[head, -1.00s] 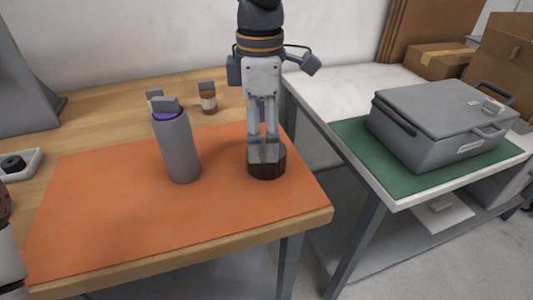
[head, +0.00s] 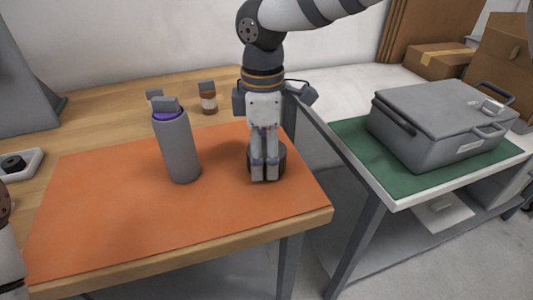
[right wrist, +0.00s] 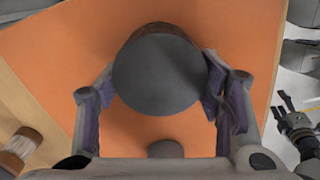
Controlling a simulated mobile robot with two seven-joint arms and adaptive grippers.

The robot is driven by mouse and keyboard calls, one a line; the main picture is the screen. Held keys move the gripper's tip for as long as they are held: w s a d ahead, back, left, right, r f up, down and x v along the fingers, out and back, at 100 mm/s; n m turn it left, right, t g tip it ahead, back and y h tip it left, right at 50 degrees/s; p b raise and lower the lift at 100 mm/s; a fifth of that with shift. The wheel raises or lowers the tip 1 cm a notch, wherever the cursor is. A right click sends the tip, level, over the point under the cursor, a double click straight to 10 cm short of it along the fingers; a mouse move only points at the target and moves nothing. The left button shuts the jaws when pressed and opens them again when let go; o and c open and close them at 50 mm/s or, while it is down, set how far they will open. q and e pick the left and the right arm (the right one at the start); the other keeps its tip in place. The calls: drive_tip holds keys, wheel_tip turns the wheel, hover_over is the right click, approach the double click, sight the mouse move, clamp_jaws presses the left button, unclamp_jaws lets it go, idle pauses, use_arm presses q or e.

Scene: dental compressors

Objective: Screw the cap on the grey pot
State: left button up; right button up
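A short round piece (head: 282,160) with a dark brown side stands on the orange mat; its flat grey top fills the middle of the right wrist view (right wrist: 155,75). I cannot tell whether it is the cap. A tall grey pot (head: 178,145) with a purple band and a grey block at its top stands upright to its left. My right gripper (head: 265,172) points down with its fingers spread on either side of the round piece; contact is unclear. My left gripper (right wrist: 297,110) shows at the right of the right wrist view, open and empty.
Small bottles, one brown and white (head: 208,100), stand behind the mat (head: 110,210). A small tray (head: 30,165) lies at the left. A grey case (head: 440,120) sits on a green mat (head: 350,130) on the right table. The front left of the orange mat is clear.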

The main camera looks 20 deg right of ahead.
sight(263, 149)
drive_tip(key=c, duration=0.3)
drive_tip(key=shift+r, duration=0.4)
wheel_tip(263, 149, up, 3)
drive_tip(key=shift+f, duration=0.1)
use_arm(q)
drive_tip(key=shift+w+r+t+p, duration=0.5)
drive_tip(key=shift+w+r+p, duration=0.25)
drive_tip(key=shift+w+r, duration=0.3)
use_arm(e)
drive_tip(key=s+a+r, duration=0.1)
drive_tip(key=s+r, duration=0.2)
drive_tip(key=s, duration=0.1)
drive_tip(key=s+a+r, duration=0.2)
drive_tip(key=s+r, duration=0.1)
drive_tip(key=s, duration=0.2)
drive_tip(key=s+a+r, duration=0.1)
drive_tip(key=s+r, duration=0.2)
drive_tip(key=s, duration=0.1)
drive_tip(key=shift+s+a+r, duration=0.2)
